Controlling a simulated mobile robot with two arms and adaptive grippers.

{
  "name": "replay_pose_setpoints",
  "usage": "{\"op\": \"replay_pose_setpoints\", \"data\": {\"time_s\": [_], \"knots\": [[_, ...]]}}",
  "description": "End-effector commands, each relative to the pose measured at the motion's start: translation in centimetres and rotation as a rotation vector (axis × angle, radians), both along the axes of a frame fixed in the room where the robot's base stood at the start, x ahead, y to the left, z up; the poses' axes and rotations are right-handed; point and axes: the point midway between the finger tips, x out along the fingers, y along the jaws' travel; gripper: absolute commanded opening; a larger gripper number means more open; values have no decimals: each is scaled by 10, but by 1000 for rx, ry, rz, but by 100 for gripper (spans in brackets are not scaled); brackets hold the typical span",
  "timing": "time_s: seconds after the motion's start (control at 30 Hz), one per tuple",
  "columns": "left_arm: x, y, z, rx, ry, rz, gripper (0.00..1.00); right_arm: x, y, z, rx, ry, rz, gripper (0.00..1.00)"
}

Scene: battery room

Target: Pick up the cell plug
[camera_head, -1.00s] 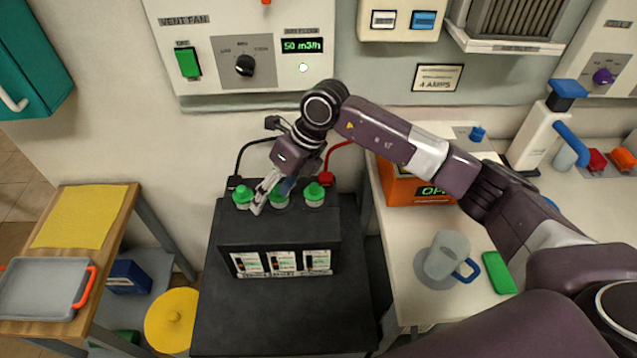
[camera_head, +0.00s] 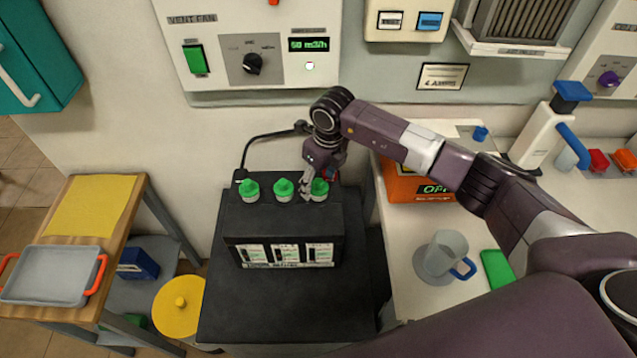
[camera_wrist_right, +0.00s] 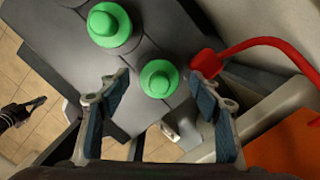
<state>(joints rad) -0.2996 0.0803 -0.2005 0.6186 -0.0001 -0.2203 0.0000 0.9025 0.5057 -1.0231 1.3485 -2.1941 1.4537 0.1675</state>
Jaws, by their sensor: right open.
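Three green cell plugs stand in a row on the black battery (camera_head: 285,225): left (camera_head: 249,190), middle (camera_head: 284,189) and right (camera_head: 319,188). My right gripper (camera_head: 312,187) is open at the right plug, partly covering it in the head view. In the right wrist view, the open fingers of my right gripper (camera_wrist_right: 158,112) stand either side of the near green plug (camera_wrist_right: 160,78), which shows just beyond the gap between the fingertips. Another green plug (camera_wrist_right: 110,24) is farther up left. A dark pronged part at the left edge of that view may be my left gripper (camera_wrist_right: 24,112); its state is unclear.
A red cable (camera_wrist_right: 265,45) joins the battery beside the near plug. A black cable (camera_head: 262,140) arches behind the battery. A wooden side table with a tray (camera_head: 52,273) is at left.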

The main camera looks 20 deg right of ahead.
Motion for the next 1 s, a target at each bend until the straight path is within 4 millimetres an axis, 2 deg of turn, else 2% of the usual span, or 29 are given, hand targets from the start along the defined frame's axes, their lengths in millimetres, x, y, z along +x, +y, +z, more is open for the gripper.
{"op": "replay_pose_setpoints", "data": {"time_s": [0.17, 0.5, 0.83, 1.0], "knots": [[0, 0, -1, 0, 0, 0, 0, 0, 0, 0, 0, -1, 1, 58], [0, 0, 0, 0, -1, 0, 0, 0, 0, 0, 2, -1, 0, 25], [1, 0, -1, -1, -2, 1, 0, 1, 1, 2, 2, -2, 0, 25], [1, 0, -4, -1, -2, 1, 0, 2, 1, 12, 4, -6, 2, 25]]}}
